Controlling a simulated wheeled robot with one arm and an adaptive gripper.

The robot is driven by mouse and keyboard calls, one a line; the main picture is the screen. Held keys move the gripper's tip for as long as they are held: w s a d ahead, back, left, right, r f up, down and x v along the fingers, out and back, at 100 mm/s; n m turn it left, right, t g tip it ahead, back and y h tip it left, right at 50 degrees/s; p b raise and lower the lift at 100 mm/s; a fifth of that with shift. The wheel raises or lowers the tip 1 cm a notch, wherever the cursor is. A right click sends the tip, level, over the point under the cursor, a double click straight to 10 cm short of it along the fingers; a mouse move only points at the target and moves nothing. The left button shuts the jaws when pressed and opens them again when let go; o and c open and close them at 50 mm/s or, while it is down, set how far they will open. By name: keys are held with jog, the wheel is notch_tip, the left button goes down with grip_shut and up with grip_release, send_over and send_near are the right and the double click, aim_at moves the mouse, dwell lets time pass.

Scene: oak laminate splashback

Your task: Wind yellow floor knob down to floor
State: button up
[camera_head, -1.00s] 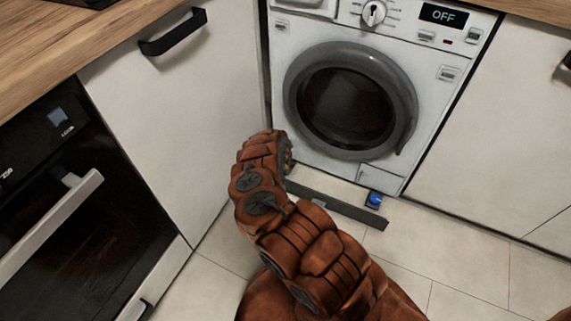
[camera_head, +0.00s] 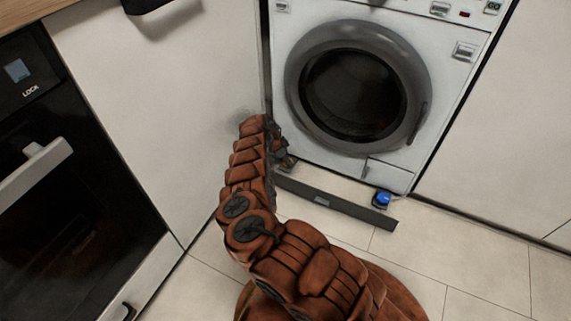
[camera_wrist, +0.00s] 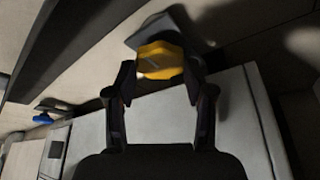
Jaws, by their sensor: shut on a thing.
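The yellow floor knob (camera_wrist: 160,62) shows in the wrist view, with a dark plate-like piece beside it. My gripper (camera_wrist: 160,80) has one finger on each side of the knob and is shut on it. In the head view my gripper (camera_head: 284,158) is low at the washing machine's front left corner, partly behind my arm. The yellow knob is hidden there. I cannot tell the gap between the knob and the floor.
The washing machine (camera_head: 440,90) stands between white cabinets. A blue knob (camera_head: 382,199) is at its front right corner. A dark bar (camera_head: 345,207) lies low along its front. A white cabinet panel (camera_head: 150,110) is close left of my arm. Tiled floor (camera_head: 470,260) is open at right.

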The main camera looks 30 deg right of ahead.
jog(key=shift+w+d+r+m+b, duration=0.1)
jog(key=shift+d+r+m+b, duration=0.1)
jog(key=shift+m+b, duration=0.25)
jog(key=o, duration=0.9)
jog(key=shift+c, duration=0.2)
jog(key=shift+a, duration=0.1)
notch_tip(320, 180, up, 10)
jog(key=shift+f, duration=0.1)
